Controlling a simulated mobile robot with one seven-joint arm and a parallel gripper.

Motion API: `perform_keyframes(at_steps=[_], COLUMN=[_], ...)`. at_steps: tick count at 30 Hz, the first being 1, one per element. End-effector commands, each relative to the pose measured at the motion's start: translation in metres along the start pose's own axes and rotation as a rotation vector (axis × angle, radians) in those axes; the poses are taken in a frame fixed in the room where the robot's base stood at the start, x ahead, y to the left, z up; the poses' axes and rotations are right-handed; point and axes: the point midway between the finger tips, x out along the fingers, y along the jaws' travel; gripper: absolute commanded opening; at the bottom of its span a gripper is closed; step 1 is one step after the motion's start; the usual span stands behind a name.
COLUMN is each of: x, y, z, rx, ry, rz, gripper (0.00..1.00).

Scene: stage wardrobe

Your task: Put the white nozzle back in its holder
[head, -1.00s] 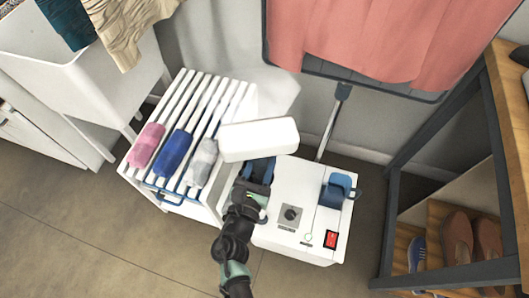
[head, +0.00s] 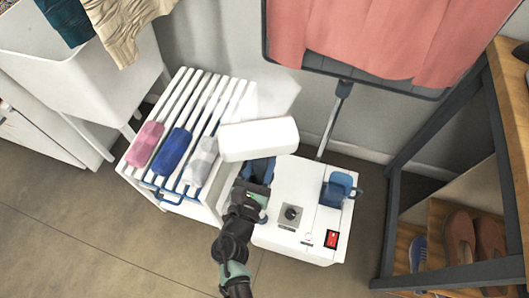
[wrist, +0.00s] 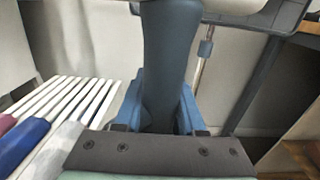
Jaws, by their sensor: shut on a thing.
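The white nozzle (head: 259,139) is a long rounded white block above the back left of the white machine (head: 272,238). My gripper (head: 258,171) is shut on its dark blue handle, which stands between the blue fingers in the wrist view (wrist: 170,60). The nozzle's white head shows only at the top edge of that view. A blue open cup-like holder (head: 337,188) is fixed on the machine's right side, to the right of and apart from the nozzle. My gripper and arm hide part of the machine's left side.
A white slatted rack (head: 208,92) with pink, blue and grey cloths stands left of the machine. A pole (head: 334,120) rises behind it, near a hanging red garment (head: 390,40). A dark-framed shelf (head: 387,230) with shoes stands right.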

Motion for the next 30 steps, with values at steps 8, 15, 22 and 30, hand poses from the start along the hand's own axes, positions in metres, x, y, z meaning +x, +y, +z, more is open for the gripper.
perform_keyframes(at_steps=[8,15,22,30], x=[0.0,-0.003,-0.02,-0.042], y=[0.0,0.0,0.0,0.0], z=[-0.001,-0.002,-0.001,-0.001], rx=[0.001,-0.001,-0.002,-0.001], ry=[-0.002,0.002,0.001,0.001], rz=[0.0,0.001,0.002,0.002], gripper=[0.52,0.52,0.52,0.52])
